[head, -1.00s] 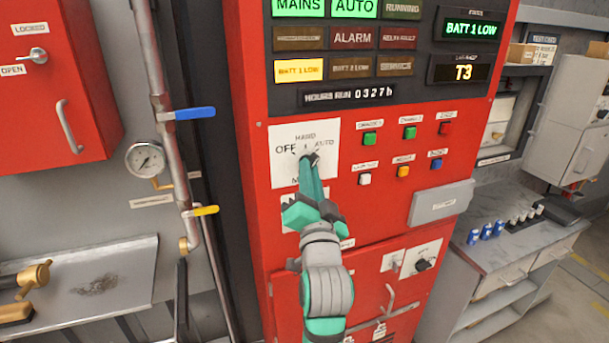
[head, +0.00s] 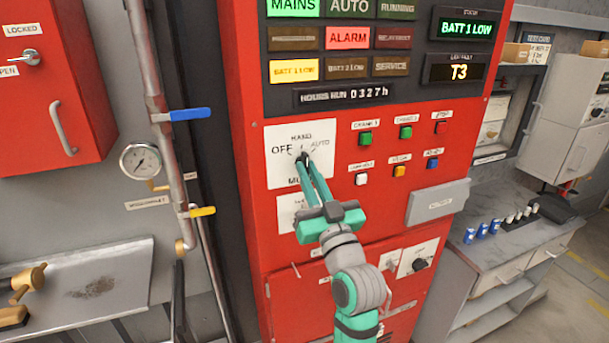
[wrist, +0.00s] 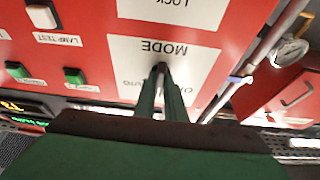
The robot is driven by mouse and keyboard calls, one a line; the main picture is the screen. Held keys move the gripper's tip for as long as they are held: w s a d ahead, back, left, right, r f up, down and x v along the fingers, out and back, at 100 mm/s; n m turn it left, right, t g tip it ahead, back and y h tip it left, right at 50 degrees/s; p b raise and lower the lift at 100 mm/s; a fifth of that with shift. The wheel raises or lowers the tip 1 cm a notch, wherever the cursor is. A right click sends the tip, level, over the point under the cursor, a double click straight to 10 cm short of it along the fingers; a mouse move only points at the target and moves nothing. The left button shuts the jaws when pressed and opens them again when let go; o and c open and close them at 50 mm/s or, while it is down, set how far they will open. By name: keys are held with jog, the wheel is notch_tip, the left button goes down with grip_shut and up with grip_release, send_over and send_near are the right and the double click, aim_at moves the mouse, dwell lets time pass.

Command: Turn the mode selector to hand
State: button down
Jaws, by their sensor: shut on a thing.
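The mode selector (head: 303,157) is a small dark knob on a white plate (head: 279,174) marked OFF, HAND and AUTO, on the red pump panel. My gripper (head: 304,162) comes from below and is shut on the knob. Its fingers partly hide the knob, but it looks roughly upright, below the HAND label. In the wrist view the fingertips (wrist: 161,71) meet the dark knob, beside the upside-down MODE label (wrist: 164,47). The AUTO lamp (head: 350,6) is dark. The MAINS lamp (head: 292,6) is lit green and the ALARM lamp (head: 347,38) is lit red.
Coloured push buttons, including a green one (head: 365,139), sit right of the plate. A grey box (head: 438,202) protrudes lower right. A pipe with a blue lever (head: 191,114) and a yellow lever (head: 202,211) runs at left. A counter (head: 500,245) stands at right.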

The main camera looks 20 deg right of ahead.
jog(key=shift+w+a+r, duration=0.2)
jog(key=shift+r, duration=0.05)
jog(key=shift+s+d, duration=0.25)
jog(key=c, duration=1.9)
grip_release()
jog(key=shift+w+d+f, duration=0.1)
jog(key=shift+w+d, duration=0.05)
jog(key=shift+o, duration=0.4)
jog(key=shift+w+a+n+y, duration=0.3)
jog(key=shift+a+y, duration=0.1)
jog(key=shift+a, duration=0.35)
jog(key=shift+s+d+f, duration=0.1)
jog(key=shift+d, duration=0.1)
jog(key=v, duration=1.1)
jog(key=shift+s+d, duration=0.2)
jog(key=shift+d, duration=0.2)
